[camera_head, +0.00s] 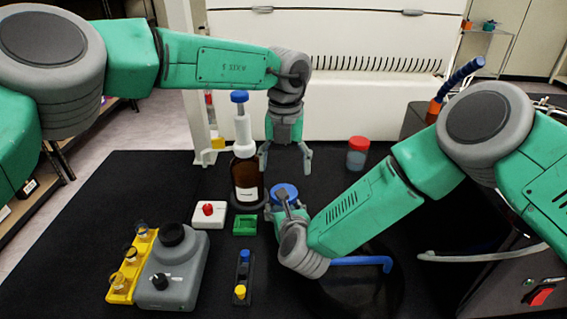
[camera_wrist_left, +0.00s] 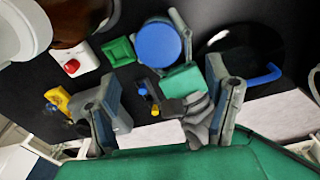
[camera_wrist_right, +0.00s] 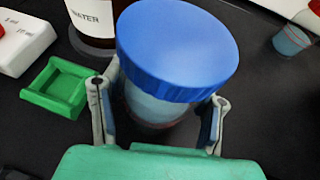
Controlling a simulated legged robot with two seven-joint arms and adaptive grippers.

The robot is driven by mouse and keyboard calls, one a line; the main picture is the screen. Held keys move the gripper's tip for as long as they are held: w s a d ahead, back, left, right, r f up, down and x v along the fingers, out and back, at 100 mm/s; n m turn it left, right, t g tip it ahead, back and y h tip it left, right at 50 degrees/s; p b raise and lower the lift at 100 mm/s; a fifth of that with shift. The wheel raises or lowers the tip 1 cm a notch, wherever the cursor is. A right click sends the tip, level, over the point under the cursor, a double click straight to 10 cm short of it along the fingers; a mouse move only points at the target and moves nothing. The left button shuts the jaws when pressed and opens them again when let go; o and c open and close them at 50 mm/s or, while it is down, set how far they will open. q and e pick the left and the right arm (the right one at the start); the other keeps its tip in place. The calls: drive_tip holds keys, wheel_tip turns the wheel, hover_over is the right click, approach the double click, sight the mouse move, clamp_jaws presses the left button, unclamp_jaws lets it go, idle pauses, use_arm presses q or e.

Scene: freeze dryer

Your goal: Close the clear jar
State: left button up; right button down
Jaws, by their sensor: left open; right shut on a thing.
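The clear jar (camera_wrist_right: 160,105) has a blue lid (camera_wrist_right: 180,45) on its top; whether the lid is fully seated I cannot tell. In the head view the blue lid (camera_head: 284,192) shows near the table's middle. My right gripper (camera_head: 286,212) is shut around the jar body, with one finger on each side below the lid in the right wrist view. My left gripper (camera_head: 286,168) is open and empty, pointing down above and behind the jar. In the left wrist view the blue lid (camera_wrist_left: 158,44) lies beyond my open left fingers.
A brown bottle (camera_head: 247,180) with a pump top stands left of the jar. A red-lidded jar (camera_head: 357,153) stands at the back right. A green tray (camera_head: 245,225), a white box with a red button (camera_head: 209,213) and a grey device (camera_head: 172,270) are left.

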use_arm(q)
drive_tip(key=shift+a+n, duration=0.15)
drive_tip(key=shift+n, duration=0.65)
drive_tip(key=shift+f, duration=3.95)
drive_tip(key=c, duration=1.2)
drive_tip(key=m, duration=0.8)
drive_tip(key=o, duration=1.3)
drive_tip(key=shift+w, duration=0.1)
drive_tip(key=shift+c, duration=0.2)
